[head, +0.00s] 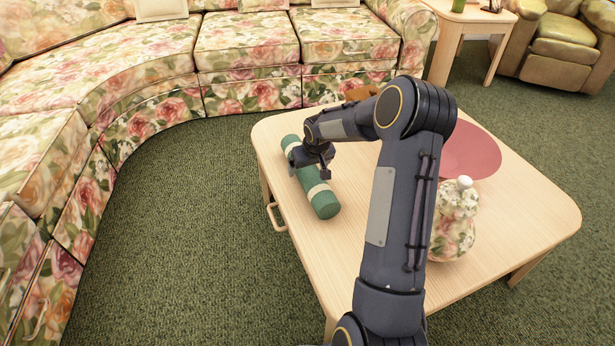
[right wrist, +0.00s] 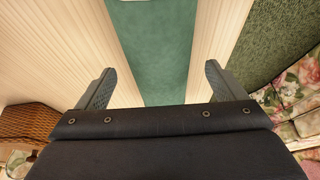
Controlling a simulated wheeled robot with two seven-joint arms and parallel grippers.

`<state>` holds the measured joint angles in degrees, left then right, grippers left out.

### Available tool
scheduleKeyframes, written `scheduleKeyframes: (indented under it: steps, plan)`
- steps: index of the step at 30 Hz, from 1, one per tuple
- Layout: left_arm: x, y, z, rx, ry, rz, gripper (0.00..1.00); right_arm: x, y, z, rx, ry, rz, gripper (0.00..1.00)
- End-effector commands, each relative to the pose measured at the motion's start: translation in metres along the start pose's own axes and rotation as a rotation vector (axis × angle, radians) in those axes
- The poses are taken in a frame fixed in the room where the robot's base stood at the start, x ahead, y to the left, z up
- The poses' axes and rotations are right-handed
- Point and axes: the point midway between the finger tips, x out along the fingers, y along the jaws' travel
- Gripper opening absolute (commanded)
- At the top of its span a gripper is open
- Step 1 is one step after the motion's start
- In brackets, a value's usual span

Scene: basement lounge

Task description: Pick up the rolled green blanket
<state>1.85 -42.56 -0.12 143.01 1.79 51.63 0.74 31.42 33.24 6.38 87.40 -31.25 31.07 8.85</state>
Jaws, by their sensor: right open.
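In the right wrist view the blanket (right wrist: 153,50) runs up between the two open fingers of my right gripper (right wrist: 155,88). A gap shows on both sides, and the fingers do not appear to touch it. My left gripper is not in view.
A floral lidded jar (head: 455,225) and a round red mat (head: 472,152) are on the table, right of my arm. A brown wicker item (right wrist: 28,122) shows in the right wrist view. A floral sofa (head: 247,45) curves behind and left, with green carpet (head: 190,220) between.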

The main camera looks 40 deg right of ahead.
Motion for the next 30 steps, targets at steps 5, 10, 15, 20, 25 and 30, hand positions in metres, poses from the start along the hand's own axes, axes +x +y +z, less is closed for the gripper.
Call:
scheduleKeyframes:
  steps: [5, 10, 15, 20, 25, 30]
  plan:
    - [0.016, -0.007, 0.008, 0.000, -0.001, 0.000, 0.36, 0.032, 0.000, 0.003, 0.000, -0.001, -0.001, 0.90]
    - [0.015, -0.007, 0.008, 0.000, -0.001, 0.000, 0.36, 0.033, 0.000, 0.001, 0.001, 0.000, 0.000, 0.90]
    - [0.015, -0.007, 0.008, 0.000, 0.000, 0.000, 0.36, 0.033, 0.000, 0.001, 0.000, 0.000, 0.000, 0.81]
    - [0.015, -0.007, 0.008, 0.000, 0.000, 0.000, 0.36, 0.033, 0.000, 0.002, 0.000, 0.000, 0.000, 0.60]
    - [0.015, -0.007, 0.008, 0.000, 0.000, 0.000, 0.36, 0.033, 0.000, 0.002, 0.000, -0.001, 0.000, 0.38]
    - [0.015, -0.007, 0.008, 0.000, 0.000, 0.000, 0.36, 0.033, 0.000, 0.001, 0.000, 0.001, 0.000, 0.34]
